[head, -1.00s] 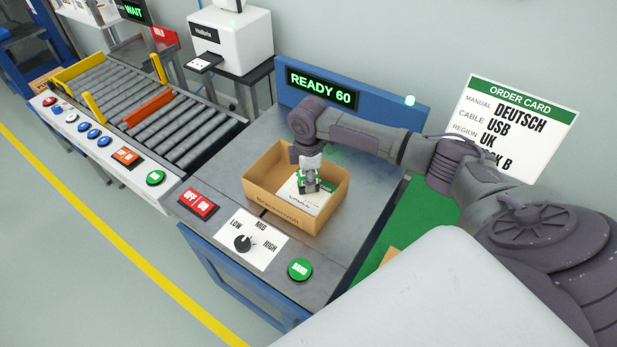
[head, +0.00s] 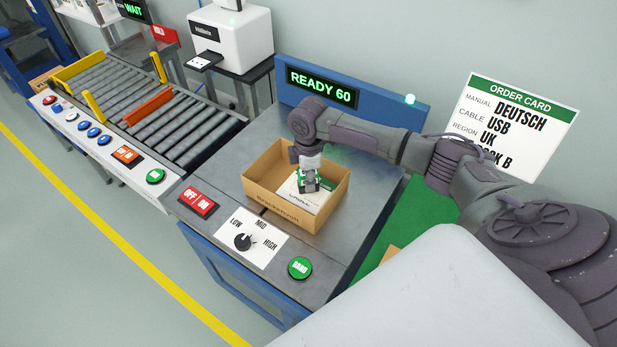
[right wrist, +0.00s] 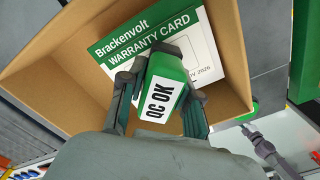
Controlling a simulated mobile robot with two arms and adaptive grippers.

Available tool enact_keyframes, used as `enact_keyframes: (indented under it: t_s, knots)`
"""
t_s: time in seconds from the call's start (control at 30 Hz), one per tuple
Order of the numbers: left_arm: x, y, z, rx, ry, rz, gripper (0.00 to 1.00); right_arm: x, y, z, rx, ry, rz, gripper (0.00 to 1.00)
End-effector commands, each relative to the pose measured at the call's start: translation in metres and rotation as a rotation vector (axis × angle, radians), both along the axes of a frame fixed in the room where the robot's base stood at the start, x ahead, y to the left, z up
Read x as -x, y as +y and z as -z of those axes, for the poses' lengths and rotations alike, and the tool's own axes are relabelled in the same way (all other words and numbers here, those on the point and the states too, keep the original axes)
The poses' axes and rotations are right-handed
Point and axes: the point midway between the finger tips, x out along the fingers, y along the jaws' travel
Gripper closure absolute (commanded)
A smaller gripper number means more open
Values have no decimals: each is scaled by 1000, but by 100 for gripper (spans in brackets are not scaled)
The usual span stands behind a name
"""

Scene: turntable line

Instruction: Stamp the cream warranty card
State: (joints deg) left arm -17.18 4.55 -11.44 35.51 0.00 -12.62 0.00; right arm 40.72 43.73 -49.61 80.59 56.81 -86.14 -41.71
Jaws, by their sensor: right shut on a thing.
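The warranty card (right wrist: 130,42), white or cream with a green header, lies inside an open cardboard box (head: 281,212). It also shows in the head view (head: 318,200), partly covered by my gripper. My right gripper (head: 309,186) is inside the box over the card. In the right wrist view my right gripper (right wrist: 160,97) is shut on a green stamp (right wrist: 170,67) with a white "QC OK" label (right wrist: 162,100). The stamp hides part of the card; I cannot tell if its lower face touches the card.
The box stands on a grey bench with a "READY 60" display (head: 321,87), a red OFF/ON switch (head: 198,202), a dial (head: 243,242) and a green BAND button (head: 300,268). A roller conveyor (head: 165,115) is at left. An order card (head: 510,125) hangs behind my right arm.

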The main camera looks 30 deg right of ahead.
Motion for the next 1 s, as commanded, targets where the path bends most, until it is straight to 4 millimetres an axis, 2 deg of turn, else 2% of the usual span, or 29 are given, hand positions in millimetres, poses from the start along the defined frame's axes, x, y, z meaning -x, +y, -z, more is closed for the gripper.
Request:
enact_keyframes:
  t_s: [1.0]
  knots:
    - [0,0,-6,0,0,1,60,1,0,3,1,5,0,90]
